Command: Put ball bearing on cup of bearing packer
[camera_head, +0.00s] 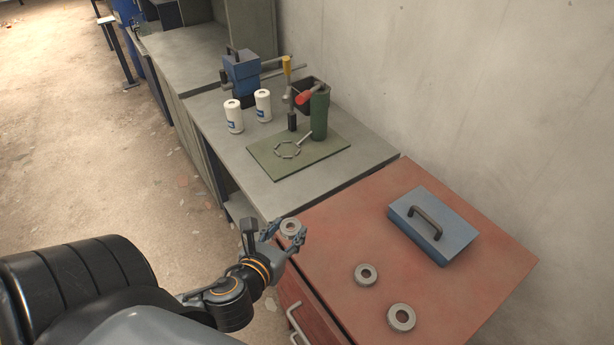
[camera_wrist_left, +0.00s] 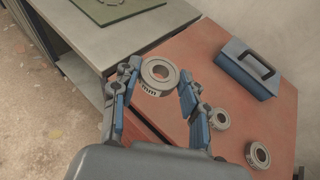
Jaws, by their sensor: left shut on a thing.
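A grey ring-shaped ball bearing (camera_head: 290,227) is held between the fingers of my left gripper (camera_head: 283,232), above the front left corner of the red cabinet top. In the left wrist view the bearing (camera_wrist_left: 159,75) shows between the blue-padded fingertips, tilted, with its hole visible. Two similar bearings lie flat on the red top, one (camera_head: 366,274) nearer the middle and one (camera_head: 401,317) nearer the front. I cannot tell for sure which tool on the grey bench is the bearing packer or where its cup is. My right gripper is not in view.
The grey bench (camera_head: 225,150) carries a green mat (camera_head: 270,166) with an octagonal metal piece (camera_head: 287,149), a green cylinder (camera_head: 319,115), two white canisters (camera_head: 233,116) and a blue device (camera_head: 241,72). A blue box (camera_head: 433,225) with a handle sits on the red cabinet (camera_head: 345,215).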

